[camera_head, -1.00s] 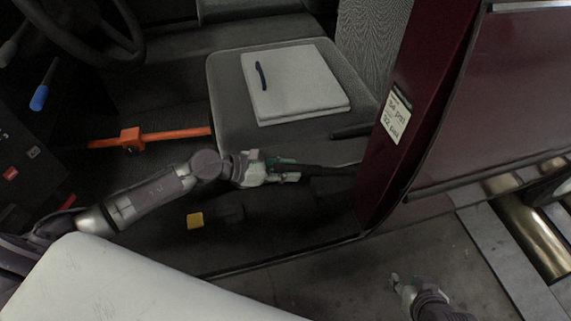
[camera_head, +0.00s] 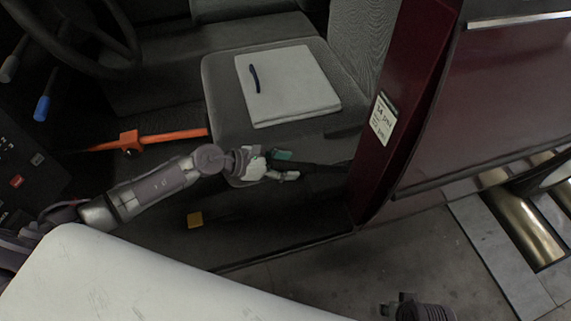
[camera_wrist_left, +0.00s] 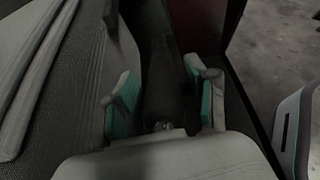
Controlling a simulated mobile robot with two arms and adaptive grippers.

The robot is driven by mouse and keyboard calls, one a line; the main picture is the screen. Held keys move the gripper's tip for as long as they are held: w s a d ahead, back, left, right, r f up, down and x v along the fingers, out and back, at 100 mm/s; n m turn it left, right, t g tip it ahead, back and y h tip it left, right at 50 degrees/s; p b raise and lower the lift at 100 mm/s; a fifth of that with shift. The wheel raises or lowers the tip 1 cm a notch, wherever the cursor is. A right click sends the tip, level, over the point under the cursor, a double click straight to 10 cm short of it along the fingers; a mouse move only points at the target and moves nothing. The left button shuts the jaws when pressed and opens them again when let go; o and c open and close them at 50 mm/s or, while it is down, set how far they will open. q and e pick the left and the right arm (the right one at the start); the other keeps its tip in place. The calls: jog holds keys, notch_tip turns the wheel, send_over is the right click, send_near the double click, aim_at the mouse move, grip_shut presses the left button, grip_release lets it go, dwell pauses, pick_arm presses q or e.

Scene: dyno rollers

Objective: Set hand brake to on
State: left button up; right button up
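The hand brake appears as a dark lever (camera_head: 322,169) low beside the seat, running right from my left gripper toward the door pillar. My left gripper (camera_head: 285,166) is at the lever's left end. In the left wrist view, its teal-padded fingers (camera_wrist_left: 162,104) stand apart on both sides of the dark lever (camera_wrist_left: 163,62), with narrow gaps visible. The lever's near end is partly hidden by the gripper. My right gripper (camera_head: 388,309) shows only partly at the bottom edge, over the floor; its fingers are unclear.
The seat (camera_head: 225,90) carries a white pad (camera_head: 290,90) with a dark pen (camera_head: 254,78). An orange bar (camera_head: 165,138) lies left of the seat. The dark red pillar (camera_head: 400,120) stands to the right.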

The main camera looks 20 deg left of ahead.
pick_arm(q)
jog(key=shift+a+f, duration=0.1)
jog(key=shift+s+a, duration=0.15)
jog(key=v, duration=1.1)
jog(key=shift+a+r, duration=0.15)
jog(key=shift+r, duration=0.15)
jog(key=shift+s, duration=0.1)
